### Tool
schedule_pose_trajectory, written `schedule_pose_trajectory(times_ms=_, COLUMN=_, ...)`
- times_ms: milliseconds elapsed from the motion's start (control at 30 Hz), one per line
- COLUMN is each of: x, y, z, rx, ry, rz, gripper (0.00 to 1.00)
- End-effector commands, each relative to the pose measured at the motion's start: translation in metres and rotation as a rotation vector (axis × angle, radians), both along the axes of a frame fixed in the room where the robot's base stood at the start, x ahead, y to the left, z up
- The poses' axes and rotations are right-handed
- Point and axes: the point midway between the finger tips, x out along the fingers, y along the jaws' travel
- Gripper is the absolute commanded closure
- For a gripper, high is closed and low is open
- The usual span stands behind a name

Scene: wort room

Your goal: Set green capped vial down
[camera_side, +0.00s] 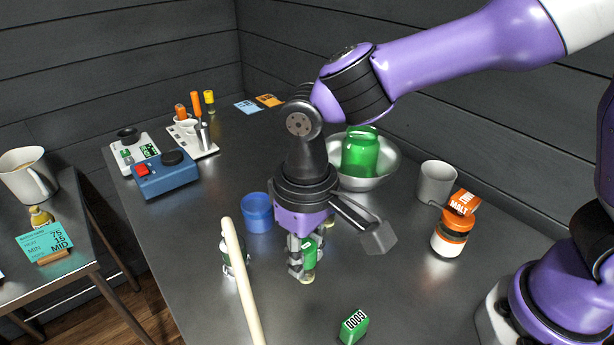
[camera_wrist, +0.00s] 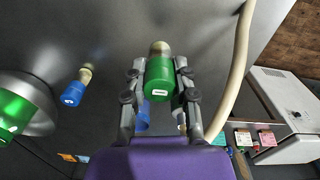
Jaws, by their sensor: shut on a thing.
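The green capped vial (camera_side: 310,254) is held upright, cap up, between the fingers of my gripper (camera_side: 301,272) in the side view. Its pale lower end is low over the dark table; I cannot tell whether it touches. In the wrist view the green cap (camera_wrist: 158,80) faces the camera, with the paler vial body beyond it, between both fingers of my gripper (camera_wrist: 159,72). A finger partly covers the vial in the side view.
A metal bowl (camera_side: 385,178) holds a green jar (camera_side: 360,152). A blue-capped vial (camera_wrist: 75,92) shows in the wrist view.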

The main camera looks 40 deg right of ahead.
Motion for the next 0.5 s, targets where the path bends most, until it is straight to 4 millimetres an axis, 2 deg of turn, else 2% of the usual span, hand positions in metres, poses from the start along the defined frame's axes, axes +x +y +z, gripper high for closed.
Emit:
schedule_pose_trajectory(times_ms=133, x=0.01, y=-0.005, z=-0.008, rx=0.0, ry=0.001, rz=-0.001, gripper=1.0)
schedule_pose_trajectory(times_ms=367, x=0.01, y=-0.005, z=-0.041, rx=-0.003, ry=0.004, rz=0.0, gripper=1.0)
schedule_pose_trajectory(times_ms=500, x=0.01, y=-0.005, z=-0.047, rx=0.0, ry=0.001, rz=0.0, gripper=1.0)
